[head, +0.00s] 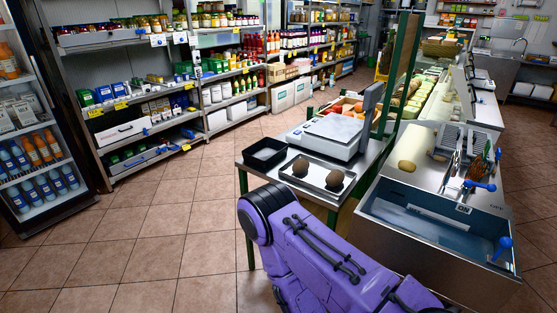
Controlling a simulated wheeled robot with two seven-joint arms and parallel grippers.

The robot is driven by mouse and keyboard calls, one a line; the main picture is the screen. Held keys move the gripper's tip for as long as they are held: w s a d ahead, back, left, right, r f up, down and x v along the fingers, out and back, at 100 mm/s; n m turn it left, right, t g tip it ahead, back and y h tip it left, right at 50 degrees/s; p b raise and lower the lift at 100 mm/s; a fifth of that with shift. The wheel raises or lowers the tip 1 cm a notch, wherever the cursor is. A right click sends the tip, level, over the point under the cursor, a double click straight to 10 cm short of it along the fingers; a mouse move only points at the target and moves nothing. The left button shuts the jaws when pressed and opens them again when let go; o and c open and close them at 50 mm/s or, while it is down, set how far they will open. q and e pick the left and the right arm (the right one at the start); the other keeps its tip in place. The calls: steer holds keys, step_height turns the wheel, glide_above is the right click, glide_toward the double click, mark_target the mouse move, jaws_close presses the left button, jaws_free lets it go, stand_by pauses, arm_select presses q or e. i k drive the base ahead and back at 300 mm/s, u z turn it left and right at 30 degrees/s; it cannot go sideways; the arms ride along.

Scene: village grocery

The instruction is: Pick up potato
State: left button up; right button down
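Two brown, roundish potatoes lie apart in a shallow metal tray (318,171) on a small table. One potato (300,168) is on the left and the other potato (335,180) is on the right. Nothing holds either of them. A purple arm of mine comes in from the bottom right and bends in front of the table's near edge, below the tray. No fingers show on it, and neither of my grippers is in view.
A steel sink counter (424,220) with blue-handled tools is to the right. Stocked shelves (140,100) line the left. The tiled floor (150,230) at left is clear.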

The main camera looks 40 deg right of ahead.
mark_target(301, 166)
steer(key=z, duration=0.25)
steer(key=i, duration=0.8)
steer(key=z, duration=0.5)
